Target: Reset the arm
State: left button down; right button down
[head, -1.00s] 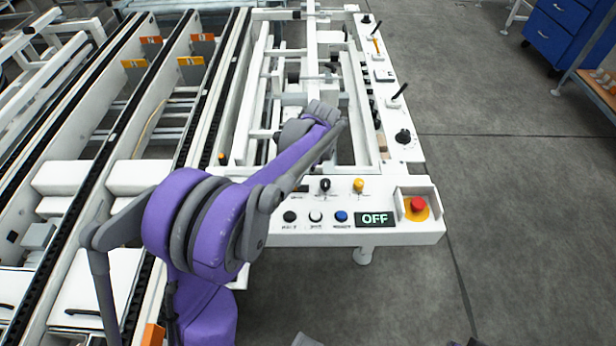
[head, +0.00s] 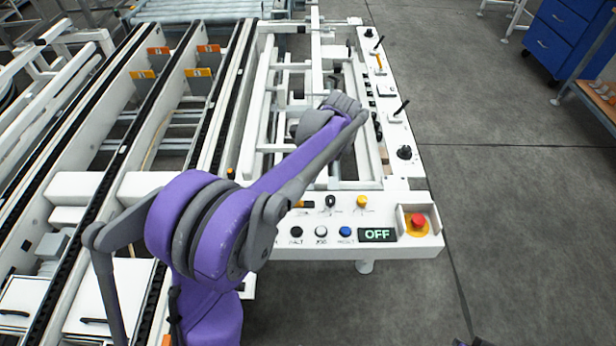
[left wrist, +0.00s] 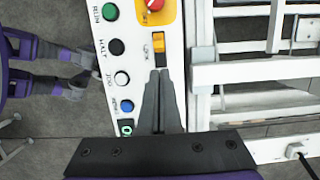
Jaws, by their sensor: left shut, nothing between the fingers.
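My left arm comes in from the left in the head view and reaches over the white machine's front control panel (head: 285,243). My left gripper is hidden behind that arm there. In the left wrist view my left gripper (left wrist: 160,75) is shut and empty, its fingertips close to an orange switch (left wrist: 158,47) on the panel. I cannot tell whether they touch. Beside the fingers are green (left wrist: 110,11), black (left wrist: 115,46), white (left wrist: 121,78) and blue (left wrist: 126,105) buttons. My right gripper is not clearly in view.
The OFF display (head: 377,235) and red emergency button (head: 417,221) sit at the panel's right end. White frame bars (left wrist: 250,73) lie right of the fingers. Conveyor rails stand left of my arm. The grey floor (head: 520,220) to the right is clear.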

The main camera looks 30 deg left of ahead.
pick_arm(q)
jog(key=shift+d+r, duration=0.1)
jog(key=shift+r, duration=0.05)
dwell(0.4)
jog(key=s+d+n+t+h+p, duration=0.1)
jog(key=s+d+n+t, duration=0.2)
jog(key=s, duration=0.7)
jog(key=s+d+r+n+t+h+p, duration=0.1)
jog(key=s+d+n+t, duration=0.2)
jog(key=s+d+n, duration=0.4)
jog(key=s+n, duration=0.1)
jog(key=s, duration=0.2)
jog(key=shift+s+d+r+n+t, duration=0.2)
jog(key=shift+r+n+t, duration=0.1)
jog(key=shift+t, duration=0.1)
jog(key=shift+s+a, duration=0.1)
